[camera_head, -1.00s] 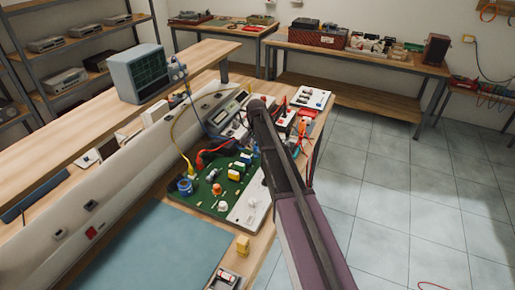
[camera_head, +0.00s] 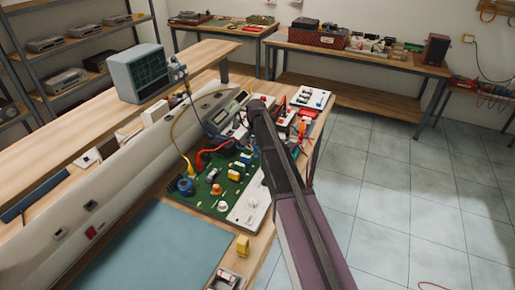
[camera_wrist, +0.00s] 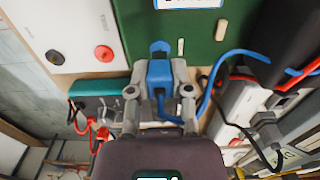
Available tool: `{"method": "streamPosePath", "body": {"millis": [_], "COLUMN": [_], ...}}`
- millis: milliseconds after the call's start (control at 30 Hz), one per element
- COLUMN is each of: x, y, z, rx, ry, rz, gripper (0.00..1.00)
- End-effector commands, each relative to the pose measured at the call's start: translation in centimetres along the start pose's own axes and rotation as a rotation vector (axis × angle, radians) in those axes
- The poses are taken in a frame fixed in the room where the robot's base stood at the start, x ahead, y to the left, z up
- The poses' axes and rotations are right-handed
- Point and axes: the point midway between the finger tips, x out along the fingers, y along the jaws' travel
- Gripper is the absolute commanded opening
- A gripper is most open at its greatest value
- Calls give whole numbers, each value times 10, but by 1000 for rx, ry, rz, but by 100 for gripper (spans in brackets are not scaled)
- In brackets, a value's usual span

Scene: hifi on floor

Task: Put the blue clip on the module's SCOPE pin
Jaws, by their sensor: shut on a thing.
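The module's green board (camera_head: 212,200) lies on the bench in the head view, with a white panel along its right edge. In the wrist view the green board (camera_wrist: 150,32) fills the top, with part of a white label (camera_wrist: 188,3). My gripper (camera_wrist: 160,85) is shut on the blue clip (camera_wrist: 160,73), whose jaws point toward the board. A thin pale pin (camera_wrist: 181,47) stands just right of the clip's tip, and a thicker cream post (camera_wrist: 221,30) is farther right. I cannot read which is SCOPE. In the head view my arm hides the gripper and clip.
A blue lead (camera_wrist: 215,75) curves to the right of the clip. A white panel with black and red knobs (camera_wrist: 75,35) is at left. A blue mat (camera_head: 140,245), an oscilloscope (camera_head: 138,73) and a digital meter (camera_head: 230,107) are around the board. Open tiled floor is at right.

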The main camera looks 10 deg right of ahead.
Motion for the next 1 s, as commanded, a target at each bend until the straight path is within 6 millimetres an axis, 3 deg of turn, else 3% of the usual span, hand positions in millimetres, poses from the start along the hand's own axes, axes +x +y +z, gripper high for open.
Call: {"method": "streamPosePath", "body": {"millis": [1000], "x": [9], "y": [0], "z": [0], "rx": [0], "ry": [0], "rz": [0], "gripper": [0]}}
